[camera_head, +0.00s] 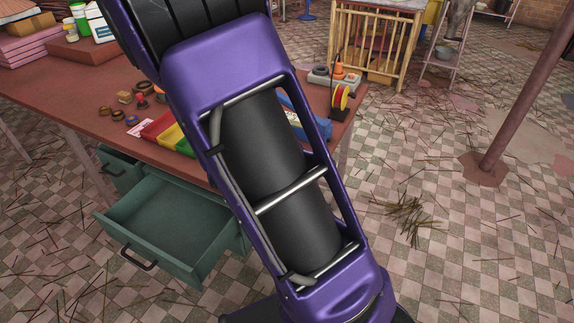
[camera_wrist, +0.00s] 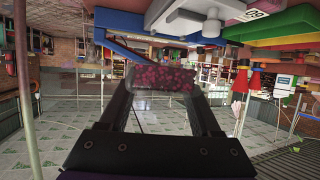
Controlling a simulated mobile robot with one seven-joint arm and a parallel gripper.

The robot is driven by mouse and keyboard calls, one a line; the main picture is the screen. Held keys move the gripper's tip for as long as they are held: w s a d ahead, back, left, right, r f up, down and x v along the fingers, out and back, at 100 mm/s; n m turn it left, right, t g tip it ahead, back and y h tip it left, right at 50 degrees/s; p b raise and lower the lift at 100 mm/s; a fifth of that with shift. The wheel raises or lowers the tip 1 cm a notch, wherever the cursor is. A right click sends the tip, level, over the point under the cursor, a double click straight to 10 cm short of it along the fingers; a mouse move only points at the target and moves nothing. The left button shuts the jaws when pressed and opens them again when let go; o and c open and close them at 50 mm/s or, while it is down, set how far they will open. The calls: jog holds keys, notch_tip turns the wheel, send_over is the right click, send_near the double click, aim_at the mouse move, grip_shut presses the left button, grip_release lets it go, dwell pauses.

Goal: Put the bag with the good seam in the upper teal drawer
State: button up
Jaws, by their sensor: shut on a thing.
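In the wrist view, my gripper (camera_wrist: 161,88) is shut on a clear bag (camera_wrist: 160,77) with dark red, grainy contents. The bag lies across the fingertips; its seam cannot be made out. In the head view, my purple arm hides the gripper and the bag. A teal drawer (camera_head: 178,212) is pulled well out under the table, with a dark handle at its front. The visible part of its inside looks empty. Another teal drawer front (camera_head: 122,167) with a handle shows behind it, at the left. My arm covers the right side of the drawer unit.
The red-brown table (camera_head: 78,88) carries coloured trays (camera_head: 160,128), small dark rings, a yellow-and-red spool (camera_head: 341,98) and an orange cone. A bamboo rack (camera_head: 372,42) stands behind. A post (camera_head: 522,90) rises at the right. The tiled floor has scattered sticks (camera_head: 408,215) and open room.

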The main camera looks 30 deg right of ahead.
jog(key=d+f+m+g+h, duration=0.2)
jog(key=d+f+m+h, duration=0.1)
jog(key=d, duration=0.4)
jog(key=shift+s+d+g, duration=0.3)
jog(key=shift+d+g, duration=0.1)
notch_tip(320, 180, down, 10)
jog(key=shift+r+b, duration=0.25)
jog(key=shift+b, duration=0.65)
jog(key=shift+f, duration=0.3)
jog(key=o, duration=1.4)
jog(key=shift+r, duration=0.1)
